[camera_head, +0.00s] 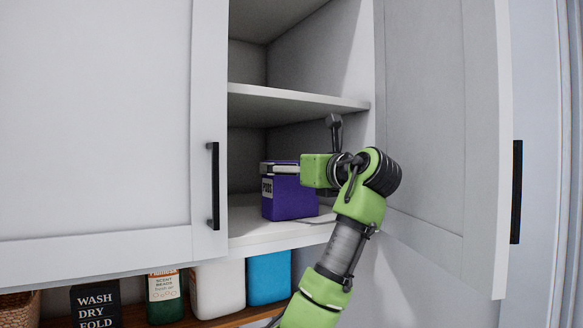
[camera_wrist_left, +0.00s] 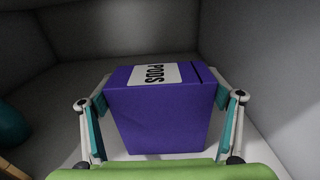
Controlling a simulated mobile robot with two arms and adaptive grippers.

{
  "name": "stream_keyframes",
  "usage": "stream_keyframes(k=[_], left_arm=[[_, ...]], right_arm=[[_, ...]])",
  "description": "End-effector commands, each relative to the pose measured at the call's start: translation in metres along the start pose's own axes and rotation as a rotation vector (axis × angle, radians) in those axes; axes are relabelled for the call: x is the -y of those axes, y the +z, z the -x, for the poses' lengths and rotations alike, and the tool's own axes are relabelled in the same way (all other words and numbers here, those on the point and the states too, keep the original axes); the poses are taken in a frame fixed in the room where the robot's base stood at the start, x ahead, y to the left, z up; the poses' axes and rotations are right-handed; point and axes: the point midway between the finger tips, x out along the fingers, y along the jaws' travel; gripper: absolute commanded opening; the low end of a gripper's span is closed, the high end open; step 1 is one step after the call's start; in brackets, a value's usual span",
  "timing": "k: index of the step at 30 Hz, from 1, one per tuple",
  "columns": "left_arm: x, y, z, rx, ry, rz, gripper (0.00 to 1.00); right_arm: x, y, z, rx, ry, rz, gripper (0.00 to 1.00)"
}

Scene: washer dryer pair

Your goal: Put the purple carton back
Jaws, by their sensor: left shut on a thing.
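The purple carton (camera_head: 290,203) is inside the open wall cabinet, upright at its lowest level. It looks to be on or just above the cabinet floor (camera_head: 262,236); I cannot tell if it touches. My left gripper (camera_head: 281,169) reaches in from the right and is shut on the carton near its top. In the left wrist view the carton (camera_wrist_left: 160,118), with its white "PODS" label, lies between the two fingers of the gripper (camera_wrist_left: 163,118), one pad on each side. My right gripper is in neither view.
A middle shelf (camera_head: 290,101) is above the carton. The left door (camera_head: 100,120) is shut; the right door (camera_head: 440,130) stands open beside my arm. Below, a wooden shelf (camera_head: 222,319) holds a blue container (camera_head: 268,278), a white one (camera_head: 219,288) and a green bottle (camera_head: 164,297).

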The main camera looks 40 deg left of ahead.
Motion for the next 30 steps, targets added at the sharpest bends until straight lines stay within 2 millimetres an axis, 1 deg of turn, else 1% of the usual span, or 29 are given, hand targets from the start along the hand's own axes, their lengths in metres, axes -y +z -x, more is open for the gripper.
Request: stream_keyframes(k=[5, 6, 7, 15, 18, 22, 27, 30], left_arm=[[0.0, -0.003, 0.0, 0.003, 0.0, 0.001, 0.51], [0.0, -0.002, 0.0, 0.0, 0.0, 0.0, 0.93], [0.0, -0.002, 0.0, 0.0, 0.0, 0.0, 1.0], [0.0, -0.002, 0.0, 0.0, 0.0, 0.0, 1.0], [0.0, 0.003, 0.0, 0.0, 0.0, 0.0, 1.0], [0.001, -0.003, 0.016, 0.002, -0.004, 0.001, 1.0], [0.001, -0.004, 0.046, 0.002, -0.004, 0.002, 1.0], [0.001, -0.003, 0.06, 0.001, -0.003, 0.002, 1.0]], right_arm=[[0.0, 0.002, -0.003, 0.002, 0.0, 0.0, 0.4], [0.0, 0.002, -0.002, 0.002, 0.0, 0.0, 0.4], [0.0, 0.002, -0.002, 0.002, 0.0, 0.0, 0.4], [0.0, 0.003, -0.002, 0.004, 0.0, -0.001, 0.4], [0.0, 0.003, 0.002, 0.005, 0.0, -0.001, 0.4], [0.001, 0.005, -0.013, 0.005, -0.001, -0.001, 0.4], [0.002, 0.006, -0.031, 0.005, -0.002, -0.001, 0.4], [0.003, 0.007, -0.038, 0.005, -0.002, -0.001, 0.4]])
